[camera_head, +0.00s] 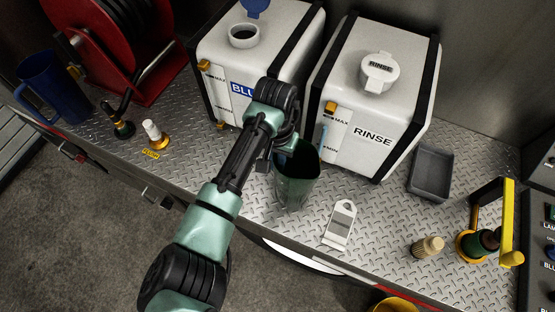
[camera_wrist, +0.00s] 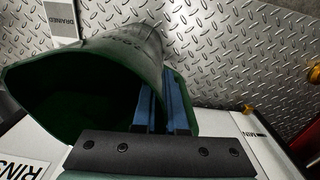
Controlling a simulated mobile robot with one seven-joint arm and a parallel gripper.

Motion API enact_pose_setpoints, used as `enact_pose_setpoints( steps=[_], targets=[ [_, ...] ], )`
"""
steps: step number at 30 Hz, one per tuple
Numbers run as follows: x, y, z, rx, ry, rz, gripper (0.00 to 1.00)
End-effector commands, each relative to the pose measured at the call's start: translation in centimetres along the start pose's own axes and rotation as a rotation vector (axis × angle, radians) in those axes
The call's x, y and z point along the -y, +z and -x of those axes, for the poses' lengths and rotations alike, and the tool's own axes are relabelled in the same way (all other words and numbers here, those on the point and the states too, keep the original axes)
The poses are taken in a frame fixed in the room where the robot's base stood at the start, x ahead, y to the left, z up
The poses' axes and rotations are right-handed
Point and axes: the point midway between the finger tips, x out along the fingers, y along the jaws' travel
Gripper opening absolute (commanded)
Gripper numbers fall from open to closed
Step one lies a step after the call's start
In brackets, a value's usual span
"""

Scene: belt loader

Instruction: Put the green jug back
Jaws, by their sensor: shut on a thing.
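The green jug (camera_head: 297,182) is in front of the gap between the two white tanks, near the front edge of the metal deck. Its open mouth faces up. My gripper (camera_head: 284,155) is at its upper left side, partly hidden by my own wrist. In the wrist view the blue fingers (camera_wrist: 165,108) are shut on the side of the jug (camera_wrist: 85,75), with its dark green inside showing. I cannot tell whether the jug's base touches the deck.
The BLUE tank (camera_head: 240,60) has its cap open; the RINSE tank (camera_head: 375,125) has its cap on. A white tag (camera_head: 341,222) lies right of the jug. A grey tray (camera_head: 431,172), a yellow-handled valve (camera_head: 485,235), a blue jug (camera_head: 52,88) and a red reel (camera_head: 115,45) stand around.

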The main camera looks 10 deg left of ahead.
Motion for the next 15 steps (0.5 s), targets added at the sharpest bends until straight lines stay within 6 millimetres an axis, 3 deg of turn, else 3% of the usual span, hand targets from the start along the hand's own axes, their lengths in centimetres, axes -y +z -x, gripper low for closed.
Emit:
enact_pose_setpoints(
  steps=[2, 3, 8, 15],
  targets=[
    [-0.01, 0.0, -0.32, 0.0, 0.001, 0.0, 0.0],
    [0.02, 0.0, -0.3, 0.0, 0.0, 0.001, 0.13],
    [0.01, 0.0, -0.26, 0.0, 0.0, 0.0, 0.39],
    [0.0, 0.0, -0.23, 0.0, 0.0, 0.0, 0.39]
  ],
)
